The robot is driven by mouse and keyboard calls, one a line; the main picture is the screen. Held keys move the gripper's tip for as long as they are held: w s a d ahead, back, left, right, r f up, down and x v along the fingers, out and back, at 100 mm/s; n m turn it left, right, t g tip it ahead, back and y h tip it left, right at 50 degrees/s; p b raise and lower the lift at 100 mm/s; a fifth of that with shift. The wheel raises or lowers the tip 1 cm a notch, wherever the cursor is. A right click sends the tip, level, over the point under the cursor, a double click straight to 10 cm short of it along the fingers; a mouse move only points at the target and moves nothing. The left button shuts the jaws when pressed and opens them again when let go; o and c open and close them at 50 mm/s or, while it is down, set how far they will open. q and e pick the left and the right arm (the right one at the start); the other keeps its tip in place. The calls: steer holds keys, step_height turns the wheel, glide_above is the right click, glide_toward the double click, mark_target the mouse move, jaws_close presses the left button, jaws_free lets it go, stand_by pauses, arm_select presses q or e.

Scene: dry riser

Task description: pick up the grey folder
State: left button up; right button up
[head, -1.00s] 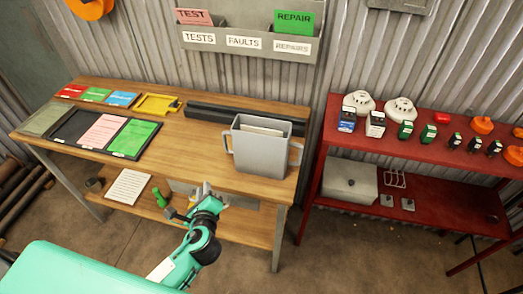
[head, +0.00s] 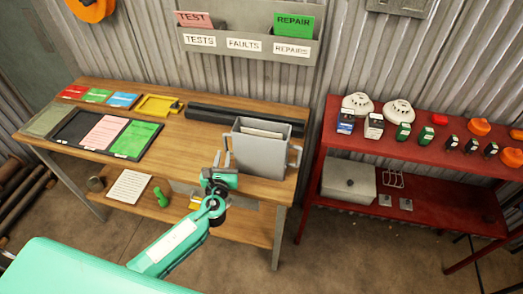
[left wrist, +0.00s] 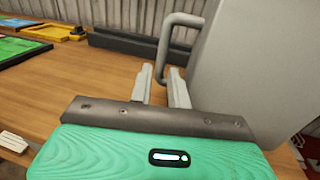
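A grey upright box-like folder (head: 262,155) with a loop handle on each side stands on the wooden table, with pale sheets inside. It fills the right of the left wrist view (left wrist: 255,70), with its left handle (left wrist: 166,40) in the middle. My left gripper (head: 222,162) is at that left handle, above the table's front edge. In the left wrist view its fingers (left wrist: 161,72) are apart, and the handle's upright bar appears between the tips. I cannot tell whether they touch it. My right gripper is not in view.
The wooden table (head: 185,150) also holds a black tray (head: 72,127) with pink and green sheets, a yellow frame (head: 157,104) and a long dark bar (head: 200,112) behind the folder. A red shelf (head: 340,128) stands to the right. A wall rack (head: 250,42) hangs above.

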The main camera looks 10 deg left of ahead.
mark_target(225, 147)
arm_select(q)
steer(key=shift+w+r, duration=0.2)
steer(key=shift+w, duration=0.15)
steer(key=w, duration=0.1)
steer(key=w+p, duration=0.2)
steer(key=shift+w+a+r, duration=0.15)
steer(key=shift+w+a, duration=0.05)
steer(key=shift+a, duration=0.1)
steer(key=shift+w+a, duration=0.15)
steer(key=shift+w, duration=0.45)
jaws_close()
